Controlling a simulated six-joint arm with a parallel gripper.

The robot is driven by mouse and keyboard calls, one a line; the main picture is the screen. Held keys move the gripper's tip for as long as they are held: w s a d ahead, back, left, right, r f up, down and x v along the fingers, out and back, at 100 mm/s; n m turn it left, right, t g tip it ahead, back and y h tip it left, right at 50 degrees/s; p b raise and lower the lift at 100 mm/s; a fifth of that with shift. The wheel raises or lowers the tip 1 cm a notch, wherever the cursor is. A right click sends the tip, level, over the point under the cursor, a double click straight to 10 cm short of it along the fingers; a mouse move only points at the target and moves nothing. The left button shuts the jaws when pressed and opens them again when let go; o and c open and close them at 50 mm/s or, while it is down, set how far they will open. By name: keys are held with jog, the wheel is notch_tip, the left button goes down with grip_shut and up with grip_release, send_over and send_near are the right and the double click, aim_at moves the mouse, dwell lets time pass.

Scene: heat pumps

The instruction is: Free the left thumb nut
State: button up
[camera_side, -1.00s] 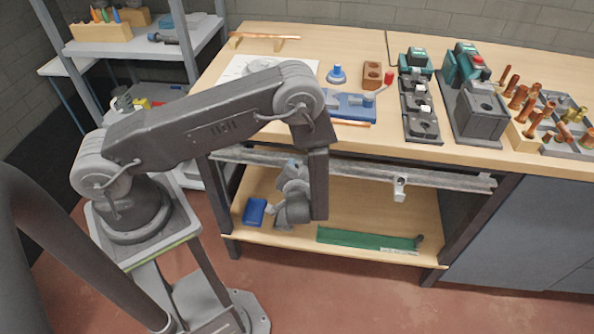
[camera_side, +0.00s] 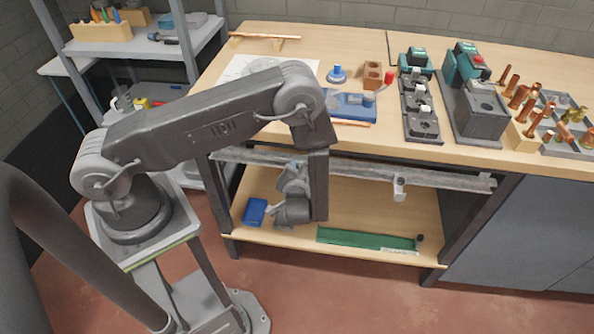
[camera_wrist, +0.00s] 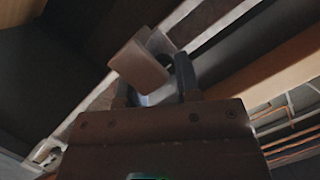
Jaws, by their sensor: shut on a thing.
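The pale left bracket (camera_wrist: 140,65) hangs on the rail (camera_wrist: 205,25) in the wrist view. My gripper (camera_wrist: 154,90) points up at it from below, one finger on each side of a small light part under the bracket. The fingers are shut on this part, which is the left thumb nut (camera_wrist: 155,98). The nut is mostly hidden by the bracket and my gripper body. In the side view my wrist is under the bench front, and my arm hides much of the grip there.
A second white bracket (camera_side: 399,187) hangs farther right on the same rail. The lower shelf holds a blue box (camera_side: 254,211) and a green tray (camera_side: 366,239). The bench top (camera_side: 300,145) is close above my wrist.

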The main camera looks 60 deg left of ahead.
jog(key=shift+s+a+n+t+h, duration=0.1)
jog(key=shift+n+t+h, duration=0.25)
jog(key=shift+n, duration=0.55)
jog(key=shift+s+a+n+t+h, duration=0.1)
jog(key=shift+n+t+h, duration=0.2)
jog(key=shift+n, duration=0.6)
jog(key=o, duration=0.6)
jog(key=shift+w+r, duration=0.1)
jog(key=v, duration=0.5)
jog(key=shift+r, duration=0.1)
